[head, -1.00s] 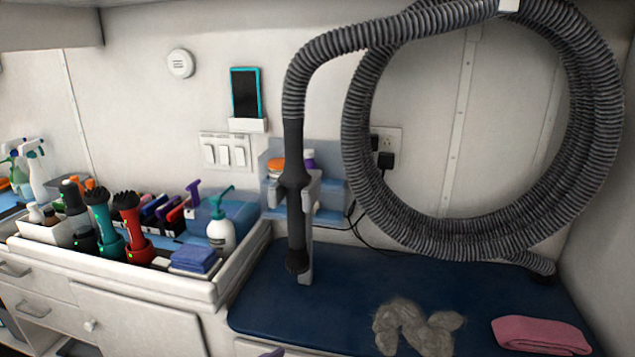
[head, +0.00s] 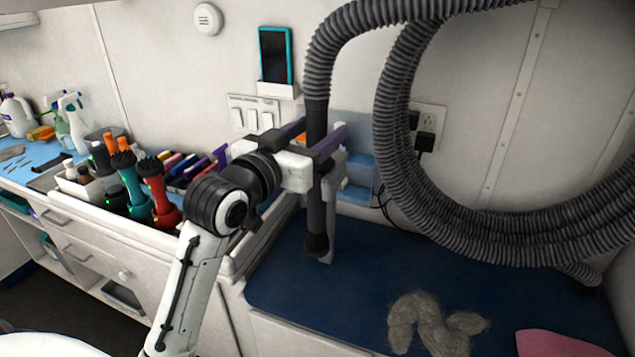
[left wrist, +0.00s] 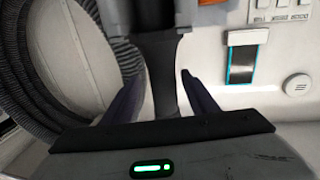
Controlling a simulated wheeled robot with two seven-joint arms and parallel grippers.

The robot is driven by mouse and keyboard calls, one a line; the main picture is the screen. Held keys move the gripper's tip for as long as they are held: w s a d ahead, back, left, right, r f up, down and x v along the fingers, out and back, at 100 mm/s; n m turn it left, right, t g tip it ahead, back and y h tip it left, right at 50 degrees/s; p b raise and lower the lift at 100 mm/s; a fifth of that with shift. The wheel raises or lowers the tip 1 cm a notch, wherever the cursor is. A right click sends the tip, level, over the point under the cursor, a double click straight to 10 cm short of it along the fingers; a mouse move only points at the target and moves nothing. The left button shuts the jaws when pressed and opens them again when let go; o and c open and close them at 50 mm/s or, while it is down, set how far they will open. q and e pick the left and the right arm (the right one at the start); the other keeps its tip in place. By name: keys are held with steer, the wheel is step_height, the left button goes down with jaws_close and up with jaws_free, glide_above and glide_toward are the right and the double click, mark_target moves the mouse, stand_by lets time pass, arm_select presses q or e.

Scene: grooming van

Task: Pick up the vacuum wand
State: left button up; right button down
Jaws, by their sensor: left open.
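The vacuum wand (head: 316,232) is a dark grey tube hanging upright from the ribbed grey hose, in front of the wall above the blue mat. It also shows in the left wrist view (left wrist: 165,75). My left gripper (head: 318,138) is at the wand's upper part, its purple fingers on either side of the tube. In the left wrist view the gripper (left wrist: 160,92) is open, with the wand between the fingers and a gap on the right side. The white holder (head: 330,215) behind the wand is partly hidden by my gripper. My right gripper is not in view.
The ribbed hose (head: 400,150) loops widely to the right. A blue mat (head: 300,270) carries a clump of fur (head: 432,325) and a pink towel (head: 560,345). Left of my arm, a white tray holds clippers and combs. A teal-edged screen (head: 273,55) is on the wall.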

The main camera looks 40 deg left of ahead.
arm_select(q)
steer(key=w, duration=0.3)
steer(key=w+a+p, duration=0.1)
steer(key=shift+w+r, duration=0.3)
steer(key=c, duration=1.1)
steer(key=shift+r, duration=0.1)
steer(key=shift+c, duration=0.8)
